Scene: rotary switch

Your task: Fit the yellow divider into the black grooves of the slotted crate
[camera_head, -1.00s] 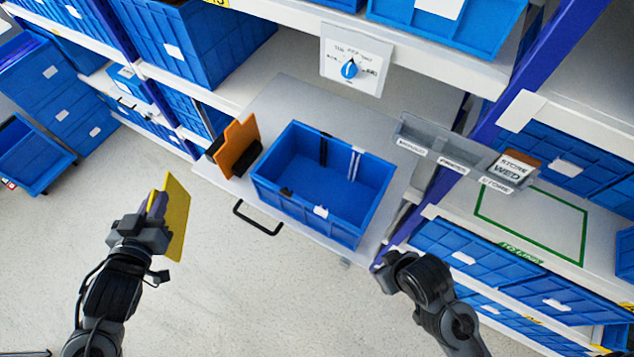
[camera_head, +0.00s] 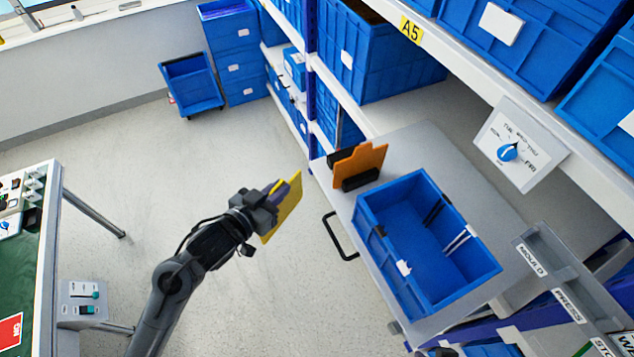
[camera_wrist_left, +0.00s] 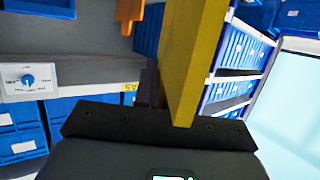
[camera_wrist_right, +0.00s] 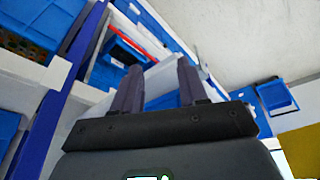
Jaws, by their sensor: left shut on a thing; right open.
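The yellow divider (camera_head: 283,208) is a flat plate held by my left gripper (camera_head: 276,196), to the left of the grey worktop and apart from it. The divider also fills the middle of the left wrist view (camera_wrist_left: 192,60). The slotted crate (camera_head: 392,266) is an open blue crate on the worktop. It has black grooves (camera_head: 436,208) and white grooves (camera_head: 458,238) on its inner far wall; a black part also shows on the near wall. The crate looks empty. My right gripper (camera_wrist_right: 155,85) is open and empty in the right wrist view and out of the head view.
An orange divider (camera_head: 362,163) stands in a black holder on the worktop (camera_head: 420,145), left of the crate. A dial sign (camera_head: 510,150) hangs from the shelf behind. A labelled grey rack (camera_head: 560,270) is at the right. A green-topped bench (camera_head: 30,270) stands at far left.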

